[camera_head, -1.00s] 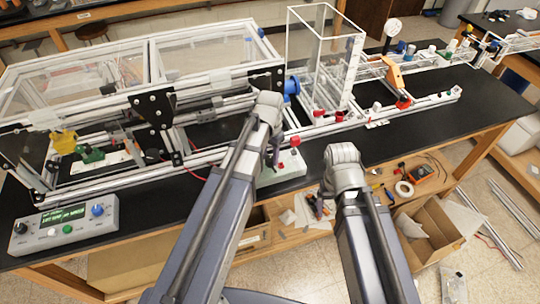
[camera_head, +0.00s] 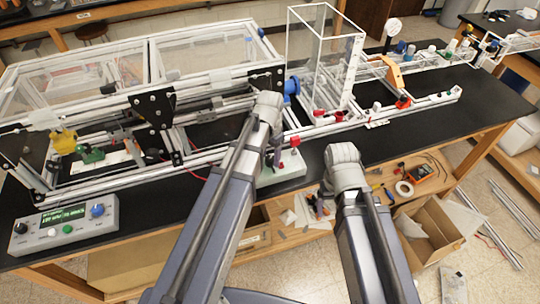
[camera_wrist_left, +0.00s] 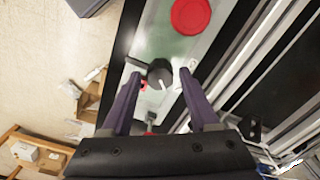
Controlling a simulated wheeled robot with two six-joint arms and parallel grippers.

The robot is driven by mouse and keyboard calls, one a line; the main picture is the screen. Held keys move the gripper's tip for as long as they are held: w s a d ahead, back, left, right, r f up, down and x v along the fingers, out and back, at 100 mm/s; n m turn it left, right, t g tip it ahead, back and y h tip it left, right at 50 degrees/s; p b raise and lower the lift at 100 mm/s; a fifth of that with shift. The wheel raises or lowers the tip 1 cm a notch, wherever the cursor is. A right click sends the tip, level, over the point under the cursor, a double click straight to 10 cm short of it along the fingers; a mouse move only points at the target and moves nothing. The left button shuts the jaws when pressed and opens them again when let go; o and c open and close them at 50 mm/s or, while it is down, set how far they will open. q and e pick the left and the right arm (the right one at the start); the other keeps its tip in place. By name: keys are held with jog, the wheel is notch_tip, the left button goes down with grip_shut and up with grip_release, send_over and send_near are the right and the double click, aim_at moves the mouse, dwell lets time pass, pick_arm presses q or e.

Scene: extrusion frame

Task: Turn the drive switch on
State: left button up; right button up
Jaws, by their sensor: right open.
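A small pale control box (camera_head: 284,172) sits at the table's front edge, partly behind my left arm. It carries a red mushroom button (camera_head: 295,142), which also shows in the left wrist view (camera_wrist_left: 190,14). A black rotary knob (camera_wrist_left: 160,73) with a pale pointer mark sits on the box below that button; I see no readable label on it. My left gripper (camera_wrist_left: 159,78) is open, with one finger on each side of the knob and gaps visible. Contact is unclear. My right gripper (camera_head: 318,206) is open and empty in front of the table edge, away from the box.
An aluminium extrusion frame (camera_head: 215,158) runs close behind the control box. A grey console (camera_head: 66,231) with a lit display, knobs and buttons stands at the left front. A cardboard box (camera_head: 430,235) is below at the right. The black tabletop (camera_head: 420,125) right of the box has free room.

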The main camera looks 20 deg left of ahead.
aim_at(270, 158)
pick_arm(q)
jog(key=shift+o, duration=0.6)
jog(key=shift+r, duration=0.1)
notch_tip(270, 158, up, 8)
jog(key=p, duration=0.8)
jog(key=shift+f, duration=0.2)
